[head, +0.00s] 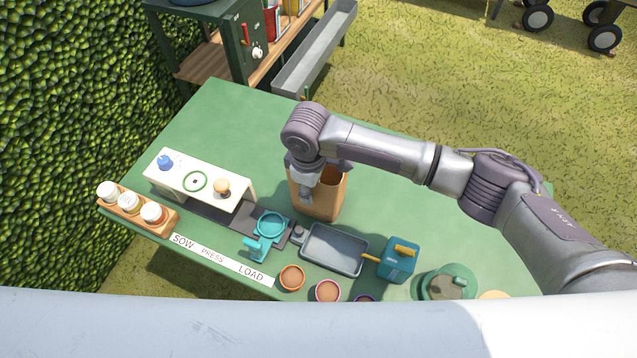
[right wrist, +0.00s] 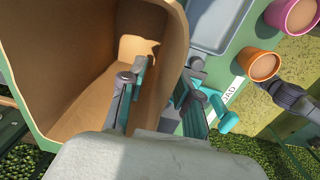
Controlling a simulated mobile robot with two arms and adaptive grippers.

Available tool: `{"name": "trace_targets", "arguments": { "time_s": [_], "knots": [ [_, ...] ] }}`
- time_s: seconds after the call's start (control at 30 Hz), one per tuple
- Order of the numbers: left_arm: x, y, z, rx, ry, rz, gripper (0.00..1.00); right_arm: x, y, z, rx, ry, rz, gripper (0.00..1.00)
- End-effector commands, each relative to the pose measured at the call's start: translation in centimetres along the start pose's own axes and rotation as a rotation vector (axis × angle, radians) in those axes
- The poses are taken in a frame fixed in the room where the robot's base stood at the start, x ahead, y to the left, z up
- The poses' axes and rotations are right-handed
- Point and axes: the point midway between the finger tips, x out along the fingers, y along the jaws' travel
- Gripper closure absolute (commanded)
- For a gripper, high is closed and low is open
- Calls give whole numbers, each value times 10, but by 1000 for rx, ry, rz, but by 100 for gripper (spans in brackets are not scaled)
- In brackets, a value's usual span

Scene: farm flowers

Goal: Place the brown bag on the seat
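The brown bag (head: 325,200) stands upright and open-topped on the green table, right of the teal ring-shaped holder (head: 271,224). I cannot tell for sure which part is the seat; the holder and the dark strip beside it lie close by. My right gripper (head: 306,190) is down at the bag's near left rim. In the right wrist view, the right gripper (right wrist: 160,98) straddles the wall of the bag (right wrist: 85,100), one finger inside and one outside, and the fingers look apart. My left gripper does not show in the head view.
A white stand (head: 200,180) and a jar rack (head: 137,208) are at the left. The table's back part is clear.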

Motion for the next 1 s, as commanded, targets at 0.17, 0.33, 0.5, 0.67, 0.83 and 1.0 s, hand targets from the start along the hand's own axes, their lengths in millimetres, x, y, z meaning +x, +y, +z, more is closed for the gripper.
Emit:
{"name": "trace_targets", "arguments": {
  "time_s": [0.17, 0.33, 0.5, 0.67, 0.83, 1.0],
  "knots": [
    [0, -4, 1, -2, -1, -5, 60, 3, 0, 0, 0, 1, 1, 68],
    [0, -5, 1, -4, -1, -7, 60, 3, 0, 0, 0, 1, 0, 83],
    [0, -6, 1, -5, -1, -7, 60, 2, 0, 0, 0, 1, 0, 100],
    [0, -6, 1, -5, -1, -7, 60, 2, 0, 0, 0, 1, 0, 100],
    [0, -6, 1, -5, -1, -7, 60, 2, 0, 0, 0, 1, 0, 100],
    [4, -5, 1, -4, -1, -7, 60, -6, 1, -1, 0, 2, 1, 100]
  ]
}}
